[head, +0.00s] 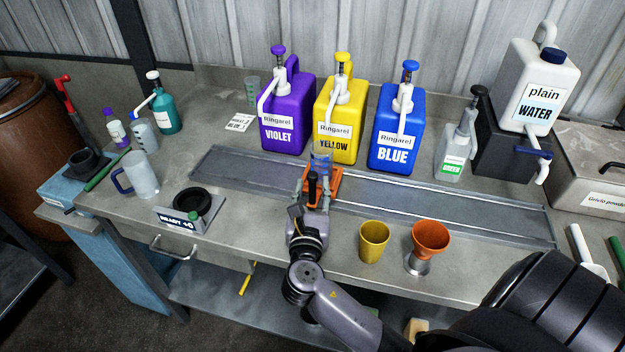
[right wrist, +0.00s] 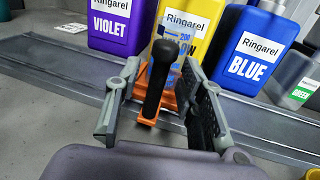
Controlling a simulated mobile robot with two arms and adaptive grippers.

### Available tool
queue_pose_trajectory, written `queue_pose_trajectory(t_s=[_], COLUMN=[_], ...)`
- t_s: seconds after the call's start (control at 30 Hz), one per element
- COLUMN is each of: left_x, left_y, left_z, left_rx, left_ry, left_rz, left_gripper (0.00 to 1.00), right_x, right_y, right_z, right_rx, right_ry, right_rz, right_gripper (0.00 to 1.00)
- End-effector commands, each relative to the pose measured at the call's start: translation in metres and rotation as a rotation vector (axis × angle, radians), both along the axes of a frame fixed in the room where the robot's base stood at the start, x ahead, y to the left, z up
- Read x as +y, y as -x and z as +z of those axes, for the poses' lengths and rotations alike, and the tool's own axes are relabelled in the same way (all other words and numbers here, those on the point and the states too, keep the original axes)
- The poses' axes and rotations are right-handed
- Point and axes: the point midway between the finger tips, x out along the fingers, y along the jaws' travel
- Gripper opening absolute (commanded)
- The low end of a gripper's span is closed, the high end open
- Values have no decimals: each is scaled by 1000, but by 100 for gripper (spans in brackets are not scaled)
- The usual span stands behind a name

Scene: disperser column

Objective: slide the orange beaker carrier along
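The orange beaker carrier (head: 334,186) sits on the long grey track (head: 440,204), in front of the yellow jug. A clear beaker (head: 322,160) stands on it, partly hidden by the carrier's black handle (head: 312,184). My right gripper (head: 314,180) is at the carrier from the front. In the right wrist view, its fingers (right wrist: 160,72) are apart on either side of the black handle (right wrist: 158,82), with a gap on both sides. The orange of the carrier (right wrist: 150,112) shows behind the handle. My left gripper is not in view.
Violet (head: 288,115), yellow (head: 338,122) and blue (head: 396,132) pump jugs stand behind the track. A green-label bottle (head: 452,160) is farther right. A yellow cup (head: 374,246) and an orange funnel (head: 430,238) stand in front. The track is clear on both sides of the carrier.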

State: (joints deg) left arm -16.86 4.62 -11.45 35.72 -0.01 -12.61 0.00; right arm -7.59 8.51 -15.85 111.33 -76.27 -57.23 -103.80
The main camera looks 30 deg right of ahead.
Motion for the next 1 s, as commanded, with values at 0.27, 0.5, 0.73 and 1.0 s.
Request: queue_pose_trajectory(t_s=[0.27,0.5,0.73,1.0], left_x=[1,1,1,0], left_y=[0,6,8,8], left_z=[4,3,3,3], left_rx=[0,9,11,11], left_ry=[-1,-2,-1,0], left_rz=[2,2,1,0], left_gripper=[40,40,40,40], right_x=[-13,-14,-13,-13], right_y=[-17,-17,-17,-17], right_z=[0,0,0,0], right_rx=[1,0,0,0], right_ry=[1,0,0,0], right_rz=[0,0,0,0], right_gripper=[36,36,22,4])
